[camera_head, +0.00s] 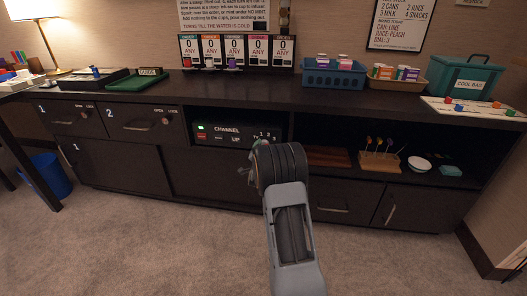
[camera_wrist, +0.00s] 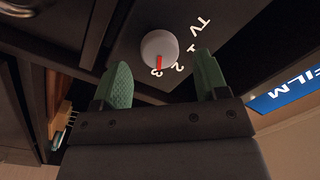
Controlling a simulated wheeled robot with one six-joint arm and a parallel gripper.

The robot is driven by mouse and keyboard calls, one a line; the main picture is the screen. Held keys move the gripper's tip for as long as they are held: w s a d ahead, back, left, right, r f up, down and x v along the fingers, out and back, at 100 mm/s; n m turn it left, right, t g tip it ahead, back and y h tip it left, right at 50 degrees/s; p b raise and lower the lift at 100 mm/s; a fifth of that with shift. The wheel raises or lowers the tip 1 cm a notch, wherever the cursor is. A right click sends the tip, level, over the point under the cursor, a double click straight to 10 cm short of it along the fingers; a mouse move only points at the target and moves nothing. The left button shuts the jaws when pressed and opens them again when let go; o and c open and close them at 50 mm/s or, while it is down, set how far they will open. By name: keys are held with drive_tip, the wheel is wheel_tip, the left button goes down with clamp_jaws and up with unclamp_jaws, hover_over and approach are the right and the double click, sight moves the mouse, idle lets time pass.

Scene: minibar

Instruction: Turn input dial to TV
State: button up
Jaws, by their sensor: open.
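The input dial (camera_wrist: 159,49) is a round white knob with a red pointer line, on a dark panel in the wrist view. White marks TV, 1, 2 and 3 run in an arc beside it. The red line points toward the 3. My gripper (camera_wrist: 165,80) has two green fingers, apart, one on each side below the dial, with nothing between them. In the head view my gripper (camera_head: 246,171) is in front of the right end of the black channel box (camera_head: 225,131), and my arm hides the dial there.
The box sits in an open cabinet bay under the dark countertop (camera_head: 240,94). To the right, a lower shelf holds a wooden stand (camera_head: 379,162) with several sticks and a white bowl (camera_head: 419,164). Drawers with knobs (camera_head: 165,121) are left. The carpet (camera_head: 130,235) in front is clear.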

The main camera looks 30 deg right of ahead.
drive_tip(key=shift+x, duration=0.9)
drive_tip(key=shift+a, duration=0.1)
drive_tip(key=c, duration=0.9)
